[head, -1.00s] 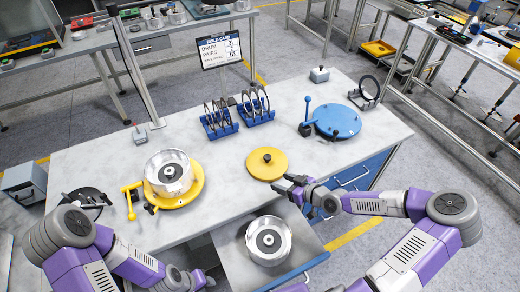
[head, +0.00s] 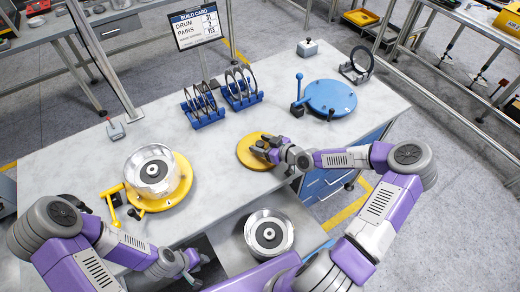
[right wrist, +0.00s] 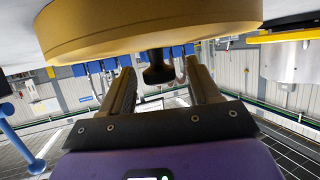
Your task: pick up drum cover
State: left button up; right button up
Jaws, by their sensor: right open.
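The drum cover, a yellow disc with a dark knob, lies on the worktop in the head view (head: 247,154) and fills the top of the right wrist view (right wrist: 150,22). My right gripper (head: 266,150) is over the cover in the head view and hides its knob there. In the right wrist view the open fingers (right wrist: 163,82) stand on either side of the black knob (right wrist: 158,68), with gaps showing, so it is not gripped. My left gripper (head: 196,264) is low at the worktop's front edge, away from the cover; its jaws are unclear.
A silver drum (head: 152,172) sits on a yellow turntable (head: 181,190) at left. Another silver drum (head: 269,232) is in the open drawer (head: 232,252). Blue racks (head: 204,118) with dark rings and a blue round fixture (head: 330,97) stand behind. The worktop between them is clear.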

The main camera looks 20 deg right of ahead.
jog(key=shift+w+a+f, duration=0.15)
jog(key=shift+w+a, duration=0.1)
jog(key=shift+w, duration=0.15)
jog(key=c, duration=1.1)
